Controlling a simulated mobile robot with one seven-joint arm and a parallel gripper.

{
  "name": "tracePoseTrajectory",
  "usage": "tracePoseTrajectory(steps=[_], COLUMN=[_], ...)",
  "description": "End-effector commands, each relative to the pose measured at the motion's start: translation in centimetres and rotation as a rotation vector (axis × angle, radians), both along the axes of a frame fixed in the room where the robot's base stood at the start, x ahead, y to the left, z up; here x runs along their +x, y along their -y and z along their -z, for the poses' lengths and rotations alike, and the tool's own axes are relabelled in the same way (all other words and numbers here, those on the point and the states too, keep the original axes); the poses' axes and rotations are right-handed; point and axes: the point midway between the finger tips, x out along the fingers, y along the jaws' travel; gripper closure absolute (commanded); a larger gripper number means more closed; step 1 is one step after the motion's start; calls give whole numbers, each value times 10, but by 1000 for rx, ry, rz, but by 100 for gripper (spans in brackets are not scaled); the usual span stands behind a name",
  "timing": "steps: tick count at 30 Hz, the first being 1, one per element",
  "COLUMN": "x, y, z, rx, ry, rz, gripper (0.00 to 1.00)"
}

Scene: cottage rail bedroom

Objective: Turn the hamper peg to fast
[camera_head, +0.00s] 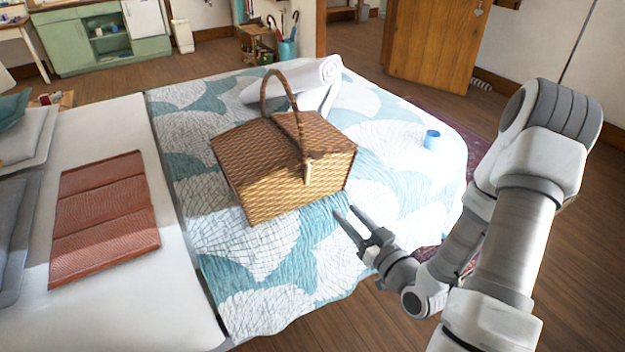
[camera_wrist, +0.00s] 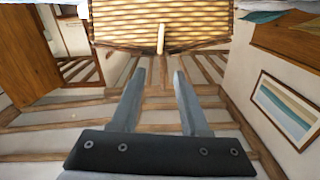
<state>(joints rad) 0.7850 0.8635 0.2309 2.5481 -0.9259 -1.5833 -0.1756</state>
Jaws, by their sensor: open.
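The wicker hamper (camera_head: 265,192) stands on the bed with its lid down and its arched handle (camera_head: 268,90) raised. A pale wooden peg (camera_head: 308,172) is on its side wall, below the handle's near end. In the wrist view the hamper wall (camera_wrist: 120,22) is at the top, and the peg (camera_wrist: 160,39) runs nearly vertical in the picture. My gripper (camera_head: 345,211) is open and empty, apart from the hamper, to the lower right of the peg. In the wrist view my fingertips (camera_wrist: 159,72) are spread below the peg, in line with it.
The bed has a teal and white patterned quilt (camera_head: 262,300). A folded reddish-brown cloth (camera_head: 105,215) lies at left. The quilt before the hamper is clear.

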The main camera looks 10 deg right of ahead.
Motion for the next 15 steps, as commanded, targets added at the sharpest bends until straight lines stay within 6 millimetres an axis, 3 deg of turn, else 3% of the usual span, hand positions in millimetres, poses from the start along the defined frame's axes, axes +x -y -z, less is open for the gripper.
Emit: tracePoseTrajectory(steps=[15], x=[41], y=[-15], z=[5], rx=[-3], ry=[3], rz=[-4], gripper=[55])
